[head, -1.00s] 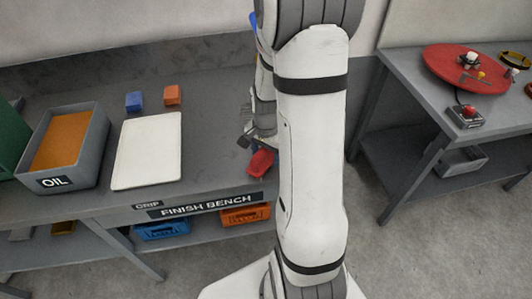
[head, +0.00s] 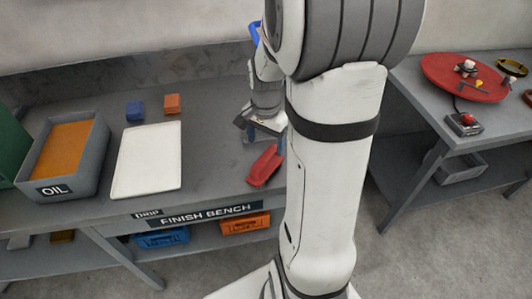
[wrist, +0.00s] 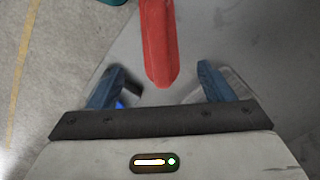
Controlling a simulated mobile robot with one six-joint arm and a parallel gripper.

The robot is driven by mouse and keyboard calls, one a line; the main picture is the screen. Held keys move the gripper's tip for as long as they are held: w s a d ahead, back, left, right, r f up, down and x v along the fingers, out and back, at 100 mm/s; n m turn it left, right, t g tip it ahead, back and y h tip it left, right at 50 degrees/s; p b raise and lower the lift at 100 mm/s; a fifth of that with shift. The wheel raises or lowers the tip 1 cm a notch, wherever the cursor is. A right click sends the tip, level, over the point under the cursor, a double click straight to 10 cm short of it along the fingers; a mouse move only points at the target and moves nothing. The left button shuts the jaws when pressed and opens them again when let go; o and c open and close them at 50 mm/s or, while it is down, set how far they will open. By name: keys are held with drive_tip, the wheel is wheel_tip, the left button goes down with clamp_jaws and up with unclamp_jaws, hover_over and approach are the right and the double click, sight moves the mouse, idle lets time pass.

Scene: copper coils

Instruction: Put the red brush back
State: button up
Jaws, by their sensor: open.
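A red brush (head: 265,165) shows in the head view near the right end of the finish bench's front edge, partly beside my arm. My gripper (head: 264,130) is just above and behind it, partly hidden by my arm. In the wrist view the red brush (wrist: 158,40) runs down from the top edge, its near end in line with the gap between the blue fingers of my gripper (wrist: 160,78). The fingers are apart on either side, with clear space between them and the brush. The brush's far end is out of the wrist view.
The finish bench (head: 220,180) carries a grey OIL tray (head: 88,165), a white drip board (head: 147,160), a blue block (head: 135,110) and an orange block (head: 172,104). Crates sit beneath. A second table (head: 410,85) with a red disc (head: 450,85) stands right, across open floor.

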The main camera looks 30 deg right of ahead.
wheel_tip(320, 180, up, 3)
drive_tip(key=shift+a, duration=0.1)
drive_tip(key=s+a+r+n+t, duration=0.3)
drive_tip(key=s+a+r+n, duration=0.4)
drive_tip(key=s+a+n, duration=0.4)
drive_tip(key=shift+s+n, duration=0.55)
drive_tip(key=shift+n, duration=0.05)
drive_tip(key=shift+c, duration=0.2)
